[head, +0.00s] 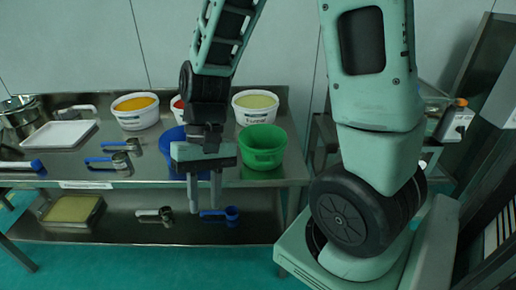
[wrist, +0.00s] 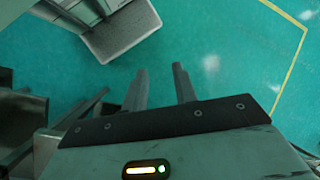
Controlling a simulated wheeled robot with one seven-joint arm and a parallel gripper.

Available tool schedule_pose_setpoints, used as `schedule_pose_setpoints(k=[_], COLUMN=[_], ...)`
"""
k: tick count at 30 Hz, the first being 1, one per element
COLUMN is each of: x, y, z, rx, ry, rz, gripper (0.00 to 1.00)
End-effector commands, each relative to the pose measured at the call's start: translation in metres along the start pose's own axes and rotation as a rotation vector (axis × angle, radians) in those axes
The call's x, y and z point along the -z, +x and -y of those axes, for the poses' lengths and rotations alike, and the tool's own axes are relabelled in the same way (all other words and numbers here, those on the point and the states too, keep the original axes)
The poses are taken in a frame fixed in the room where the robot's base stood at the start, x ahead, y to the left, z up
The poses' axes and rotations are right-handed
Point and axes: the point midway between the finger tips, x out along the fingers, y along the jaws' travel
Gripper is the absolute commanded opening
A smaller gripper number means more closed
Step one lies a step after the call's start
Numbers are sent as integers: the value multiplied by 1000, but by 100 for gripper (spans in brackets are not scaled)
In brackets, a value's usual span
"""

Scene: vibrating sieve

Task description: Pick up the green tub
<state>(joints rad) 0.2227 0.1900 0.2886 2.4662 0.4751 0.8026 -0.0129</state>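The green tub (head: 262,150) stands upright on the steel table near its front right edge in the head view. My gripper (head: 205,203) hangs in front of the table, to the left of the tub and lower than its rim. Its two fingers point down and are apart, with nothing between them. In the wrist view my gripper (wrist: 163,82) also shows its fingers apart over the floor. The tub does not show in the wrist view.
A blue tub (head: 174,140) is partly hidden behind my gripper. White tubs with yellow (head: 135,120) and pale green (head: 255,113) contents stand behind. Scoops (head: 114,159) and a white tray (head: 60,134) lie left. The lower shelf (head: 120,231) holds more scoops.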

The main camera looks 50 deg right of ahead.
Motion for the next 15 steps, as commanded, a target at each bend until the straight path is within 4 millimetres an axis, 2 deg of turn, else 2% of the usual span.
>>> schedule_pose_setpoints(k=[1, 8, 11, 15], x=[13, 61, 78, 94], y=[-9, -40, -53, -70], z=[-14, -80, -117, -180], rx=[70, 419, 590, 849], ry=[130, 641, 847, 1121], rz=[19, 81, 93, 92], gripper=[28, 28, 28, 28])
